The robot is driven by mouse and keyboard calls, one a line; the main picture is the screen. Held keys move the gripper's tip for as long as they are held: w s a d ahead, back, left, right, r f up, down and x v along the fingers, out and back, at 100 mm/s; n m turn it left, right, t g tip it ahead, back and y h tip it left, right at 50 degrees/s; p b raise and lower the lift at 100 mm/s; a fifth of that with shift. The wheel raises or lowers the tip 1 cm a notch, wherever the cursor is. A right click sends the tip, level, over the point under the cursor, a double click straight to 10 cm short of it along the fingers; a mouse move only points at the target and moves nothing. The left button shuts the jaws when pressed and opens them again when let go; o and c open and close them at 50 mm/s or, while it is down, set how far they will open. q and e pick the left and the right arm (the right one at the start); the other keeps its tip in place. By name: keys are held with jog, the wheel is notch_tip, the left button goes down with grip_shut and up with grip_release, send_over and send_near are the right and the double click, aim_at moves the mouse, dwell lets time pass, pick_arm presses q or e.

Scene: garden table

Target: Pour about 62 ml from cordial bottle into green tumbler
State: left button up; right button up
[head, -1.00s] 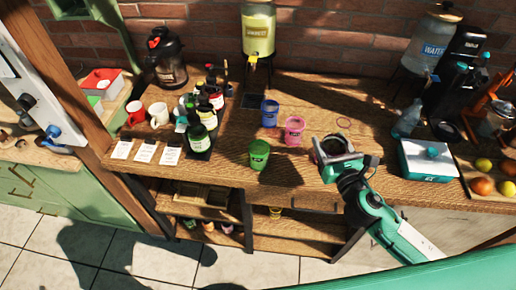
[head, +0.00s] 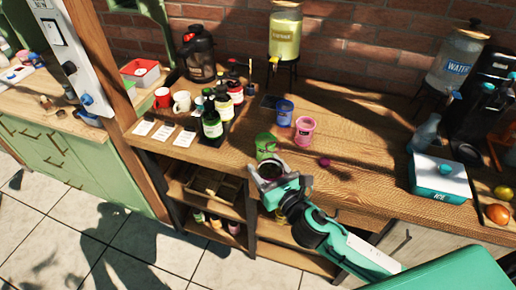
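The green tumbler (head: 265,146) stands upright near the table's front edge. Several dark bottles stand together to its left; the front one (head: 212,123) has a green and white label. The labels are too small to read, so I cannot tell which is the cordial bottle. My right gripper (head: 264,174) is just in front of the green tumbler and slightly below it in the picture. Its fingers look spread, with nothing seen between them. I cannot tell whether it touches the tumbler. My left gripper is out of view.
A blue tumbler (head: 284,112) and a pink tumbler (head: 304,130) stand behind the green one. A small magenta item (head: 324,162) lies to the right. White cards (head: 164,131) and mugs (head: 182,101) are left. An ice box (head: 438,180) stands at right.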

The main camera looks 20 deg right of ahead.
aim_at(265, 149)
pick_arm(q)
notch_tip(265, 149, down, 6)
jog(key=b, duration=0.6)
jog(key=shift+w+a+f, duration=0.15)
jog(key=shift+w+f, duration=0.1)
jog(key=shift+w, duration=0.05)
pick_arm(e)
jog(key=w+a+f+n+g+y, duration=0.2)
jog(key=w+a+f+n+y, duration=0.1)
jog(key=w, duration=0.5)
jog(key=shift+w+a+f+y, duration=0.35)
jog(key=shift+a+f+y, duration=0.25)
jog(key=shift+y, duration=0.1)
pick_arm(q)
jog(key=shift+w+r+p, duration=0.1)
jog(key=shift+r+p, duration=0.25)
pick_arm(e)
jog(key=shift+r, duration=0.2)
